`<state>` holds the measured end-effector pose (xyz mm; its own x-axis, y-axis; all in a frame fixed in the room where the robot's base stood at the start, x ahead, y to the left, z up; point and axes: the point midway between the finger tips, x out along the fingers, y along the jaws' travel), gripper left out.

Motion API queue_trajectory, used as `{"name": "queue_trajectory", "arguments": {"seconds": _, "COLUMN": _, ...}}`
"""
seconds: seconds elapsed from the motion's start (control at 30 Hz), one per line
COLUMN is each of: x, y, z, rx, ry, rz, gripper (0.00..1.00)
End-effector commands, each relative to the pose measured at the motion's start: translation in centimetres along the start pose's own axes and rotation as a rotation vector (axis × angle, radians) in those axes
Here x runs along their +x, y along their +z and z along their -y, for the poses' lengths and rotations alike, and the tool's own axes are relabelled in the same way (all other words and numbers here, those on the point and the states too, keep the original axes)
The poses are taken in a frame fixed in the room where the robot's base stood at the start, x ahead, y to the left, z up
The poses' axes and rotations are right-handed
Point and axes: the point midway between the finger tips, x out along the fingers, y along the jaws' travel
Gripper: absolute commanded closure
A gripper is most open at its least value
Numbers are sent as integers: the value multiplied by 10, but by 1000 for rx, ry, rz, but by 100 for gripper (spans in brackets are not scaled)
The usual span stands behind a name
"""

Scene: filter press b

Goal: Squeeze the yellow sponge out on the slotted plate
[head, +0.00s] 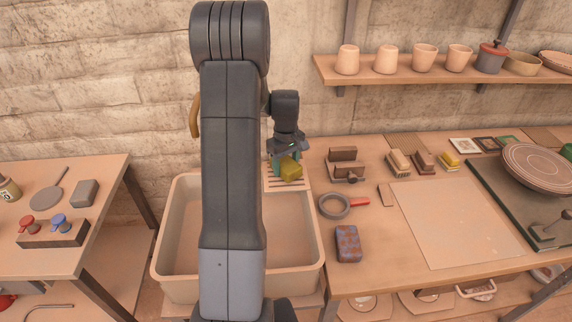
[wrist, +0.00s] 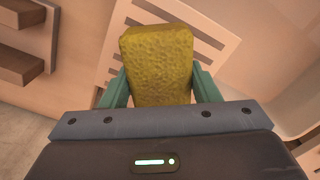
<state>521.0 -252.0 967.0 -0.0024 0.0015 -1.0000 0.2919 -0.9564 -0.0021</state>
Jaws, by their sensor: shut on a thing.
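The yellow sponge (wrist: 157,62) is a dull yellow block with a rough, pitted surface. My gripper (wrist: 152,88) is shut on it, with a green finger on each side. In the head view the sponge (head: 290,168) hangs at the end of my gripper (head: 284,160), over the slotted plate (head: 272,184). The slotted plate lies at the back right corner of the basin and also shows behind the sponge in the wrist view (wrist: 208,50). I cannot tell whether the sponge touches the plate. My gripper hides part of the plate.
The basin (head: 312,262) stands below my arm, which hides its middle. The worktable on the right holds a ring with a red handle (head: 335,205), a blue-brown block (head: 348,243), several brushes (head: 398,162) and a pale board (head: 455,225). A shelf (head: 430,77) runs above.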

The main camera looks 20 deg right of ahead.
Motion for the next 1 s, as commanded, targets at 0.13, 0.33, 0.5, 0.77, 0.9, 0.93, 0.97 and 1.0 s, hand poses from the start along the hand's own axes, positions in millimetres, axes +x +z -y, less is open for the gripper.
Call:
{"name": "queue_trajectory", "arguments": {"seconds": 0.13, "x": -16, "y": 0, "z": 0, "rx": 0, "ry": 1, "rz": -1, "gripper": 66}}
{"name": "queue_trajectory", "arguments": {"seconds": 0.33, "x": -33, "y": -1, "z": 0, "rx": 0, "ry": 2, "rz": -3, "gripper": 66}}
{"name": "queue_trajectory", "arguments": {"seconds": 0.5, "x": -46, "y": 0, "z": 0, "rx": 0, "ry": 2, "rz": -2, "gripper": 66}}
{"name": "queue_trajectory", "arguments": {"seconds": 0.77, "x": -60, "y": 0, "z": 0, "rx": 0, "ry": 2, "rz": -2, "gripper": 66}}
{"name": "queue_trajectory", "arguments": {"seconds": 0.9, "x": -59, "y": 0, "z": 0, "rx": 0, "ry": 2, "rz": -2, "gripper": 66}}
{"name": "queue_trajectory", "arguments": {"seconds": 0.93, "x": -59, "y": 0, "z": 0, "rx": 0, "ry": 2, "rz": -2, "gripper": 66}}
{"name": "queue_trajectory", "arguments": {"seconds": 0.97, "x": -59, "y": 0, "z": 0, "rx": 0, "ry": 2, "rz": -2, "gripper": 66}}
{"name": "queue_trajectory", "arguments": {"seconds": 1.0, "x": -59, "y": 0, "z": 0, "rx": 0, "ry": 2, "rz": -2, "gripper": 66}}
